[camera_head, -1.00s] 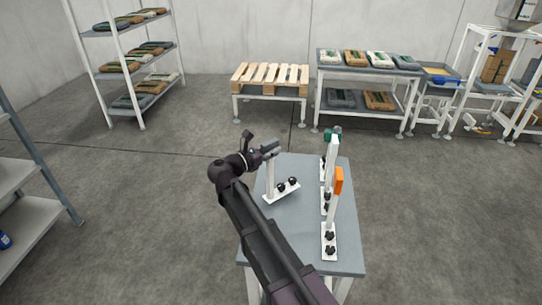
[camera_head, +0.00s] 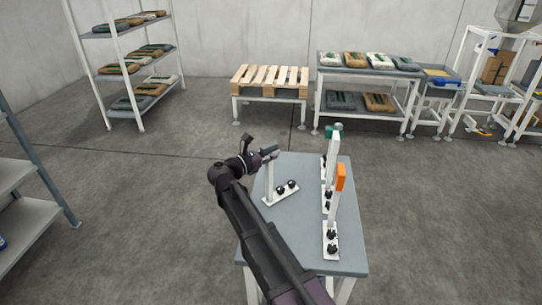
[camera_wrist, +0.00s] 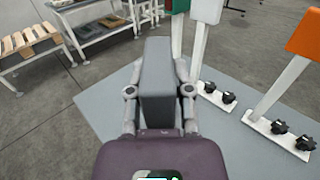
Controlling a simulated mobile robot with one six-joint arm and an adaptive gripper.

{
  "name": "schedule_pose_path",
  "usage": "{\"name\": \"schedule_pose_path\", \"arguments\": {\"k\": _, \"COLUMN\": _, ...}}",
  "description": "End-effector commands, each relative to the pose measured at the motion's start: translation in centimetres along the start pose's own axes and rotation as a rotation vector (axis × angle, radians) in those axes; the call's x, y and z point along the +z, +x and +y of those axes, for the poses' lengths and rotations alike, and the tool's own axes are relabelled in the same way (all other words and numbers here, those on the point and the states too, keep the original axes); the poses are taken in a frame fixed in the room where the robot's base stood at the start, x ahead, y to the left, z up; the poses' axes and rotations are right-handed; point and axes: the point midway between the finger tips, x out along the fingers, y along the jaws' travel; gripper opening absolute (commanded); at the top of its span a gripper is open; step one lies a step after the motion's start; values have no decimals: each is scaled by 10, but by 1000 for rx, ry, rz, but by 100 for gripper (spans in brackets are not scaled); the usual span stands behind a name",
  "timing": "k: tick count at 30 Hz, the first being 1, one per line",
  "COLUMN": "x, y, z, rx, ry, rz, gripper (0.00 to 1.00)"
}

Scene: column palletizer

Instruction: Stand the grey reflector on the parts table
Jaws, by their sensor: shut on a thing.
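The grey reflector (camera_wrist: 157,82) is a grey block that sits between the two fingers of my gripper (camera_wrist: 158,100) in the wrist view. In the head view my gripper (camera_head: 267,154) holds it by the top over the left part of the grey parts table (camera_head: 298,238). Its white post and foot plate with black knobs (camera_head: 271,200) show below the gripper, upright. The plate is at or very near the tabletop; I cannot tell whether it touches. The plate is hidden in the wrist view.
An orange reflector (camera_head: 341,177), a white one (camera_head: 333,155) and a green one (camera_head: 335,130) stand in a row along the table's right side. The table's middle is clear. A pallet stand (camera_head: 270,80) and a bench with sacks (camera_head: 368,70) are at the back wall.

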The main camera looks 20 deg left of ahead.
Motion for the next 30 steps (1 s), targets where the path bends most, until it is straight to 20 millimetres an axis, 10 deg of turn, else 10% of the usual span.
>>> {"name": "schedule_pose_path", "arguments": {"k": 14, "x": -4, "y": 0, "z": 0, "rx": 0, "ry": 0, "rz": -1, "gripper": 0}}
{"name": "schedule_pose_path", "arguments": {"k": 15, "x": -3, "y": 0, "z": 0, "rx": 0, "ry": 0, "rz": 0, "gripper": 40}}
{"name": "schedule_pose_path", "arguments": {"k": 18, "x": -3, "y": 0, "z": 0, "rx": 0, "ry": 0, "rz": 0, "gripper": 62}}
{"name": "schedule_pose_path", "arguments": {"k": 30, "x": -2, "y": 0, "z": 0, "rx": 0, "ry": 0, "rz": 0, "gripper": 62}}
